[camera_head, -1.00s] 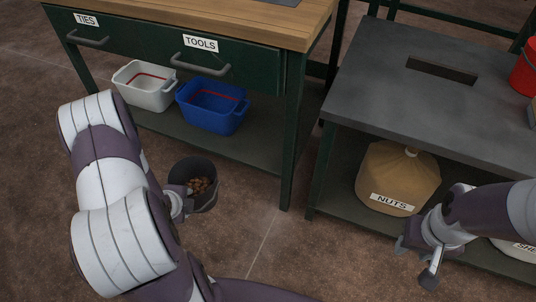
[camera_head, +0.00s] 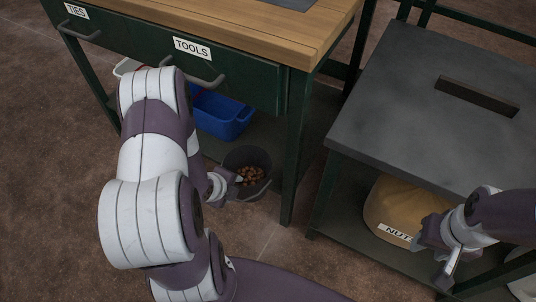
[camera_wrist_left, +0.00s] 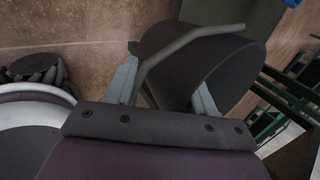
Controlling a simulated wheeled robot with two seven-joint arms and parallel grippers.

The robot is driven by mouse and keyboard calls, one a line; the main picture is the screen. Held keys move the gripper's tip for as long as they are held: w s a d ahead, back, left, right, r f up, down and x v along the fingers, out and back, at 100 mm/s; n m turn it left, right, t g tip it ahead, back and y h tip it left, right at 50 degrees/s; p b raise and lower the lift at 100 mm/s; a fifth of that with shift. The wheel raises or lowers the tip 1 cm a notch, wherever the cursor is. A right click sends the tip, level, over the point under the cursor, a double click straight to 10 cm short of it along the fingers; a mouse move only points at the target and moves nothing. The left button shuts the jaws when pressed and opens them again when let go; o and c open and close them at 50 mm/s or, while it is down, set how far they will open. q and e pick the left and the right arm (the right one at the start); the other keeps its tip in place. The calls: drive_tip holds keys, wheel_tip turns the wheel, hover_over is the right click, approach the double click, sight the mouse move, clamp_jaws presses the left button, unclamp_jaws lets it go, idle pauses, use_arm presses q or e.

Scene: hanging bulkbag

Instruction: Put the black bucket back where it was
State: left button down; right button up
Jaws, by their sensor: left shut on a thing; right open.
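The black bucket (camera_head: 262,160) holds brown nut-like pieces (camera_head: 250,175) and is close to the lower shelf of the wooden-topped bench in the head view. My left gripper (camera_head: 232,185) is shut on it at its near left side. In the left wrist view the dark bucket (camera_wrist_left: 235,60) and its grey handle (camera_wrist_left: 185,42) lie between and beyond the fingers of my left gripper (camera_wrist_left: 165,90). Whether the bucket touches the floor or shelf I cannot tell. My right gripper (camera_head: 432,262) is open and empty in front of the grey table.
The bench has drawers labelled TIES and TOOLS (camera_head: 192,48). A blue bin (camera_head: 222,115) and a mostly hidden white bin (camera_head: 127,67) sit on its lower shelf. A sack labelled NUTS (camera_head: 390,212) sits under the grey table (camera_head: 420,105). A bench leg (camera_head: 293,165) stands right of the bucket.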

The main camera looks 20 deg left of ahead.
sight(257, 157)
use_arm(q)
drive_tip(key=w, duration=0.4)
drive_tip(key=w+b, duration=0.1)
drive_tip(key=w, duration=0.4)
drive_tip(key=w+d+b, duration=0.1)
drive_tip(key=w, duration=0.4)
drive_tip(key=shift+w, duration=0.2)
wheel_tip(257, 157, down, 4)
drive_tip(key=b, duration=0.3)
drive_tip(key=shift+r+b, duration=0.1)
drive_tip(key=shift+b, duration=0.25)
drive_tip(key=shift+a+r, duration=0.1)
drive_tip(key=shift+r, duration=0.1)
drive_tip(key=shift+f, duration=0.15)
drive_tip(key=shift+c, duration=1.9)
unclamp_jaws()
drive_tip(key=shift+r+p, duration=0.2)
drive_tip(key=shift+p, duration=0.1)
drive_tip(key=p+v, duration=0.7)
drive_tip(key=v, duration=0.5)
drive_tip(key=s+d+r+n+g, duration=0.5)
drive_tip(key=s+d+r+n, duration=0.6)
drive_tip(key=n, duration=0.7)
drive_tip(key=shift+s+r+n, duration=0.2)
drive_tip(key=shift+s+n, duration=0.2)
